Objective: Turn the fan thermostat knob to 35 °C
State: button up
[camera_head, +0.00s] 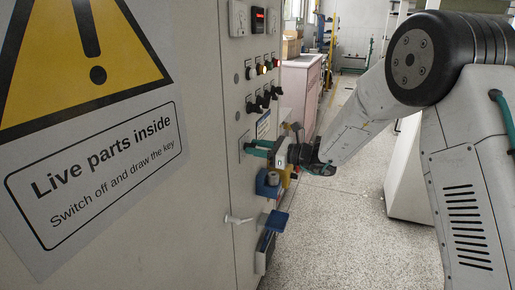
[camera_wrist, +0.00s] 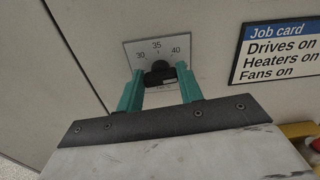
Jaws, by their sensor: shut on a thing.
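The thermostat dial plate (camera_wrist: 135,53) is a pale square on the cabinet front, marked 30, 35 and 40. Its black knob (camera_wrist: 160,76) sits below the 35 mark, between the teal fingers of my gripper (camera_wrist: 159,73). My gripper is shut on the knob, one finger at each side. The knob's rounded top lies nearly under 35, but I cannot make out an exact pointer line. In the head view my gripper (camera_head: 252,148) reaches the cabinet front from the right, and its fingers hide the knob. The plate's edge (camera_head: 243,142) shows behind them.
A job card (camera_wrist: 275,50) reading drives, heaters and fans on is right of the dial. Black switches (camera_head: 262,100) are above my gripper in the head view. The floor at right is open.

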jog(key=shift+s+f+n, duration=0.1)
jog(key=shift+f+n, duration=0.05)
jog(key=shift+n, duration=4)
jog(key=shift+s+f+n, duration=0.1)
jog(key=shift+n, duration=4.05)
jog(key=o, duration=1)
jog(key=v, duration=0.7)
jog(key=shift+s+d, duration=0.1)
jog(key=shift+d, duration=0.25)
